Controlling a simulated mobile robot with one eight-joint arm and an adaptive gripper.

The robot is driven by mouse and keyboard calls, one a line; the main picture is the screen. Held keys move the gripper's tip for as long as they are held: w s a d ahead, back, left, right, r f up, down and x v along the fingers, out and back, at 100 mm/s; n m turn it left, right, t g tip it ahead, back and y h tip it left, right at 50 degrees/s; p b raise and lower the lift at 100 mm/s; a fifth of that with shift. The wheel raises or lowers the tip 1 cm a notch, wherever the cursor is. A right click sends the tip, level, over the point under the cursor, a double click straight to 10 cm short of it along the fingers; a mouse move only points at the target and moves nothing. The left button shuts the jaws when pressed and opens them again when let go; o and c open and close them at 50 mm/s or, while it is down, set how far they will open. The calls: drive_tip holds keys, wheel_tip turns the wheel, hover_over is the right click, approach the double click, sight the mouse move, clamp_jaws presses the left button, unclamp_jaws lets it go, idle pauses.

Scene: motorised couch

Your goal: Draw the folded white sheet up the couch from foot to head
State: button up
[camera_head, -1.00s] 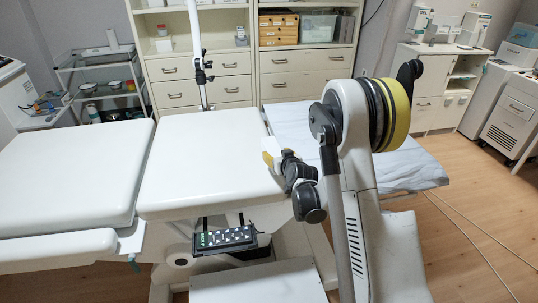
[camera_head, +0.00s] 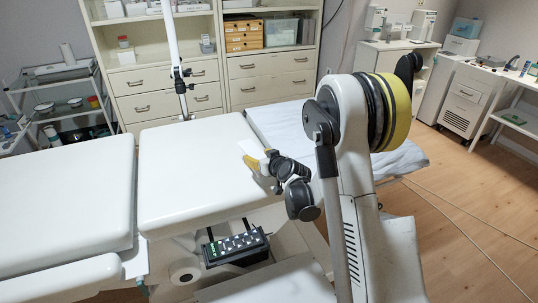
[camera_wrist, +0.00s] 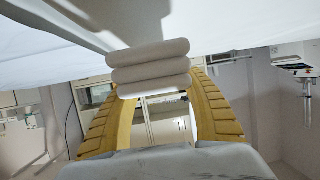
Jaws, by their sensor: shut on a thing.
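The white sheet (camera_head: 345,150) lies over the right-hand section of the couch (camera_head: 190,170), behind my arm, with faint creases. My gripper (camera_head: 252,160) is at the right edge of the middle couch section, its yellow fingers pointing left. In the wrist view, the yellow fingers of my gripper (camera_wrist: 152,92) are closed on a thick folded edge of the sheet (camera_wrist: 150,68), stacked in several layers. More white surface spreads across the top of that view. My arm hides part of the sheet in the head view.
A black control box (camera_head: 236,247) with buttons sits below the couch's near side. A white pole (camera_head: 174,60) rises behind the couch. Cabinets with drawers (camera_head: 165,100) line the back. A cable lies on the open wooden floor (camera_head: 460,210) at right.

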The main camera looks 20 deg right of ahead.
drive_tip(key=a, duration=2.2)
drive_tip(key=shift+a, duration=0.35)
